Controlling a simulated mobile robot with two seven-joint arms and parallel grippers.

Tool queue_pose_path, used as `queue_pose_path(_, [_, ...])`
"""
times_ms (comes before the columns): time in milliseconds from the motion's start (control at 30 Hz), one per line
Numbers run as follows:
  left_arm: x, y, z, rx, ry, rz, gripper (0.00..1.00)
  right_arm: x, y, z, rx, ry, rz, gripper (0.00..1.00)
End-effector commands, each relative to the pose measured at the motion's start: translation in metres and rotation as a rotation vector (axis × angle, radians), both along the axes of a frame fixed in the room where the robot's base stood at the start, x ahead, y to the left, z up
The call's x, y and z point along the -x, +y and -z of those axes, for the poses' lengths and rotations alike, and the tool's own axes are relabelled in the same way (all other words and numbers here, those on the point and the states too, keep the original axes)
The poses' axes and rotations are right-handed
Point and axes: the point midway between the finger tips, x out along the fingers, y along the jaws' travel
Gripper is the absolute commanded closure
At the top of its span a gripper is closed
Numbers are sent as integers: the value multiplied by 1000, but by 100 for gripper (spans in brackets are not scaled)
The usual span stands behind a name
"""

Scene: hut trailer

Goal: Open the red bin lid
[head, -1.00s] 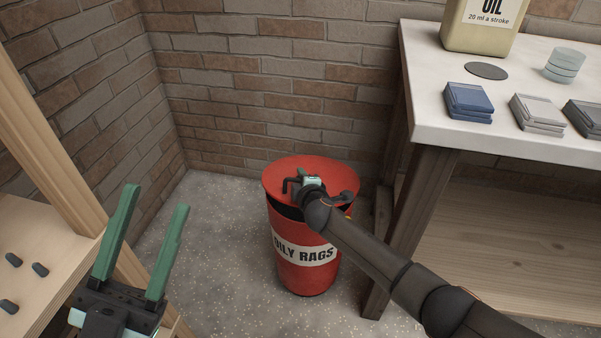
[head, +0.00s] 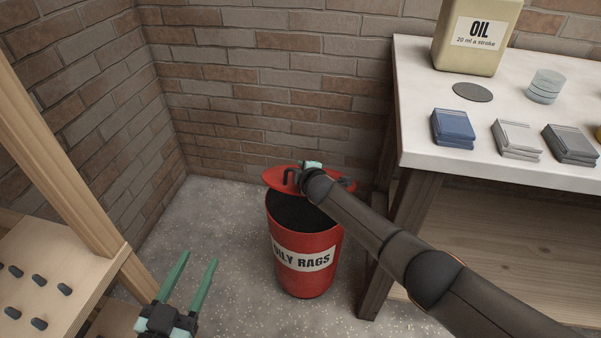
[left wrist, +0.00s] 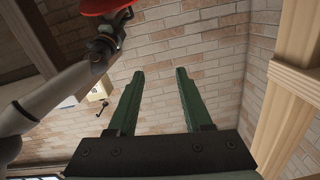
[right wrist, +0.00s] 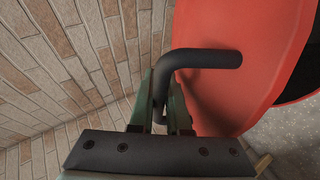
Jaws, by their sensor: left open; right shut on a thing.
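The red bin (head: 304,275), labelled OILY RAGS, stands on the floor by the brick wall. Its red lid (head: 277,177) is tilted up at the back, and the dark inside of the bin shows in the head view. In the right wrist view the lid (right wrist: 225,95) fills the right side, with a black bent handle (right wrist: 205,58). My right gripper (right wrist: 172,112) is shut on this handle; in the head view my right gripper (head: 308,170) is at the lid, partly hidden by my arm. My left gripper (head: 193,272) is open and empty, left of the bin and apart from it.
A white-topped bench (head: 420,140) stands right of the bin, carrying an oil container (head: 477,50), a blue stack (head: 453,128) and grey stacks (head: 516,138). A wooden pegged rack (head: 60,255) is at the left. Speckled floor (head: 215,225) is free left of the bin.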

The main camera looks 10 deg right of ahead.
Motion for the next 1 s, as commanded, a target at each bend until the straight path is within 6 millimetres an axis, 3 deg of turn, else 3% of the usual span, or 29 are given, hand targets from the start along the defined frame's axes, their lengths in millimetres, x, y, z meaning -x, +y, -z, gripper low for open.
queue_pose_path(300, [2,0,14,1,60,-5,50,-12,-4,-14,-1,-2,0,100])
queue_pose_path(1000, [2,1,17,0,70,-7,50,-20,-7,-22,0,-1,0,100])
